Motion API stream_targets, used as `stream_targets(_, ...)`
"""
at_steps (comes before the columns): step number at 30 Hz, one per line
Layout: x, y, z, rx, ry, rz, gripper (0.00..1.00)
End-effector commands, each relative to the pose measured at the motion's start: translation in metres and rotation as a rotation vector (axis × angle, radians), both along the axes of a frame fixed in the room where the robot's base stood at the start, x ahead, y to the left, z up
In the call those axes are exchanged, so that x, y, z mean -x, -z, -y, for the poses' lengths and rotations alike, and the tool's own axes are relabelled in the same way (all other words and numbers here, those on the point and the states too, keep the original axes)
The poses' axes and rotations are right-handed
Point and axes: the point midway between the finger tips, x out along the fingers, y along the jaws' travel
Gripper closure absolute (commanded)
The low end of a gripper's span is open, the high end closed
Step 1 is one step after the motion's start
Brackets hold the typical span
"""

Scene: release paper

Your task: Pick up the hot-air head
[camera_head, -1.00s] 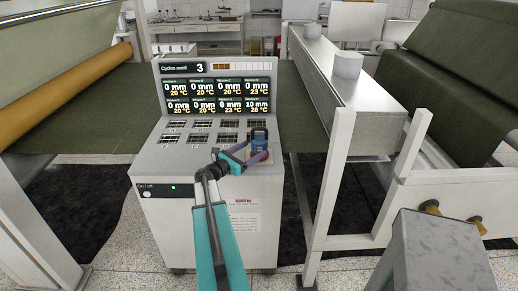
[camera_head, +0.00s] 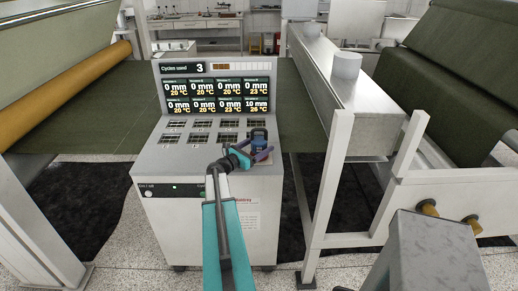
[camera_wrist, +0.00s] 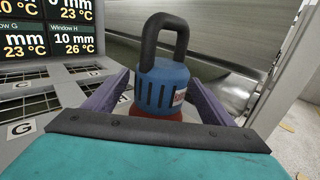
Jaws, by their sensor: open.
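The hot-air head (camera_head: 258,137) is a blue body with a black loop handle on top and a red base. It stands upright at the right front of the grey control cabinet's sloped top. In the wrist view the hot-air head (camera_wrist: 162,84) sits between the two purple fingers. My gripper (camera_head: 262,151) is open, with its fingers reaching to either side of the hot-air head. In the wrist view my gripper (camera_wrist: 160,90) shows a gap between finger and body on the left; contact on the right I cannot tell. The lower base is partly hidden by my gripper.
The cabinet (camera_head: 160,215) has a display panel (camera_head: 216,90) behind several labelled grilles (camera_head: 200,131). A white machine frame (camera_head: 335,170) stands close on the right, and a roll of green sheet (camera_head: 445,80) lies beyond it. Floor shows at the front.

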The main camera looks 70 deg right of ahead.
Motion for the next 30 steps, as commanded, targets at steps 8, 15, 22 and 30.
stream_targets(8,-0.0006,0.0001,-0.0004,0.000,-0.001,0.000,0.23)
stream_targets(15,-0.0010,0.0000,-0.0005,0.000,-0.001,0.000,0.60)
stream_targets(22,-0.0015,0.0000,-0.0006,0.000,-0.002,0.000,0.99)
stream_targets(30,-0.0018,-0.0027,-0.0005,0.004,-0.002,-0.002,1.00)
